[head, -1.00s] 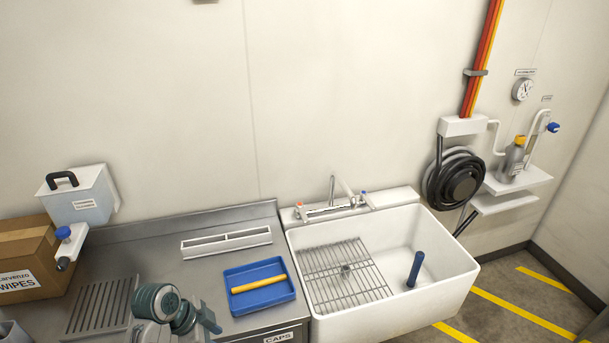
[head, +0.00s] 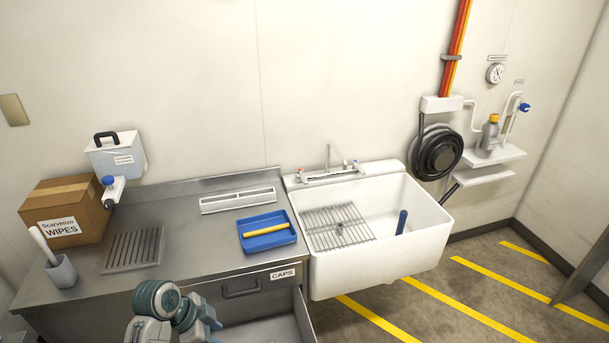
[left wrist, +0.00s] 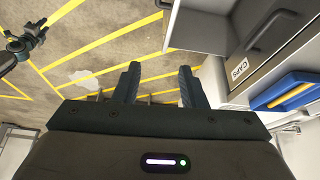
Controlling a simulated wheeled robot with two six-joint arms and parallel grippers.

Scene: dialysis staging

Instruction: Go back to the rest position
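My left arm shows at the bottom of the head view, in front of the counter (head: 190,243), with its gripper near the open drawer (head: 270,330). In the left wrist view my left gripper (left wrist: 158,85) has its two fingers apart with nothing between them. Floor with yellow stripes shows beyond the fingers. A dark jointed part at the upper left of the left wrist view looks like my right arm (left wrist: 25,42); its finger state is too small to tell. My right gripper does not show in the head view.
The drawer labelled CAPS stands open below the counter. A blue tray (head: 251,241) with a yellow stick (head: 264,231) lies on the counter, left of the white sink (head: 373,271). A wipes box (head: 88,196) and grey cup (head: 61,272) stand left. Striped floor (head: 480,290) at right is clear.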

